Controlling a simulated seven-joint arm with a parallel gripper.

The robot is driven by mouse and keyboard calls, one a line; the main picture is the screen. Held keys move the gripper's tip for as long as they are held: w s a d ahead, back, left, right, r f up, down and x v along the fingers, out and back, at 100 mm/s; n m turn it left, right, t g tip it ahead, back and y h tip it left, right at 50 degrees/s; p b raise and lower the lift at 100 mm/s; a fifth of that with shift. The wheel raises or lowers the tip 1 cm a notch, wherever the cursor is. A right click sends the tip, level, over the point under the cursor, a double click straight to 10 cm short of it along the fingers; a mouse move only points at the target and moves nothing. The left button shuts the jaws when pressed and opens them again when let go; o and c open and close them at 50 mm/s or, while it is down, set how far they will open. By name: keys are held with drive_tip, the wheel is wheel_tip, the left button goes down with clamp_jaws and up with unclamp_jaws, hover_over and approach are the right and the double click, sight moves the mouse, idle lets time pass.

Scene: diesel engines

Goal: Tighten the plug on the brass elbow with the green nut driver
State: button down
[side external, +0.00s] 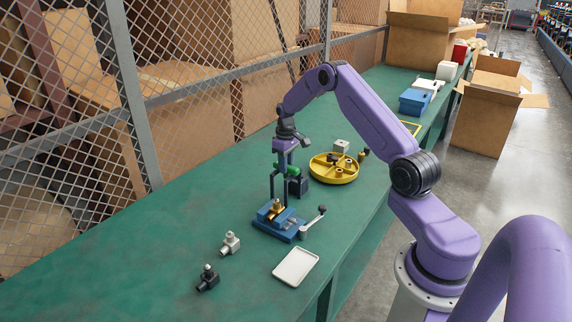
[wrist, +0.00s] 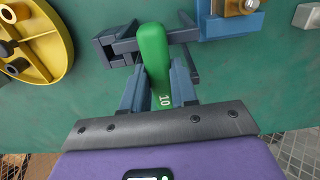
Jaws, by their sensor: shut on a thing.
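My gripper (side external: 285,165) is shut on the green nut driver (side external: 293,170), above the bench. In the wrist view, its handle (wrist: 152,60), marked 10, sits between my two fingers (wrist: 160,92). The driver's shaft and tip cannot be made out. A dark blue-grey holder (side external: 298,187) stands close by; it also shows beside the handle in the wrist view (wrist: 112,45). I cannot tell whether the driver is clear of it. The brass elbow (side external: 277,207) is held in a blue vise (side external: 272,222), just below and in front of my gripper. A plug on it is too small to tell.
A yellow round tray (side external: 322,174) with brass and black parts lies right of the holder, near a grey block (side external: 341,146). A grey fitting (side external: 230,243), a black fitting (side external: 207,279) and a white tray (side external: 296,267) lie in front. A mesh fence borders the bench.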

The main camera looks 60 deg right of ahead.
wheel_tip(320, 180, up, 16)
idle(1.6)
drive_tip(key=s+a+r+n, duration=0.2)
drive_tip(key=a+n, duration=0.1)
drive_tip(key=a, duration=0.3)
drive_tip(key=s+a+r+n, duration=0.1)
drive_tip(key=s+a+n, duration=0.15)
drive_tip(key=a, duration=0.35)
wheel_tip(320, 180, down, 8)
drive_tip(key=shift+d+r, duration=0.15)
drive_tip(key=shift+r, duration=0.05)
idle(0.7)
drive_tip(key=shift+f+n, duration=0.25)
drive_tip(key=shift+f, duration=0.75)
idle(1.4)
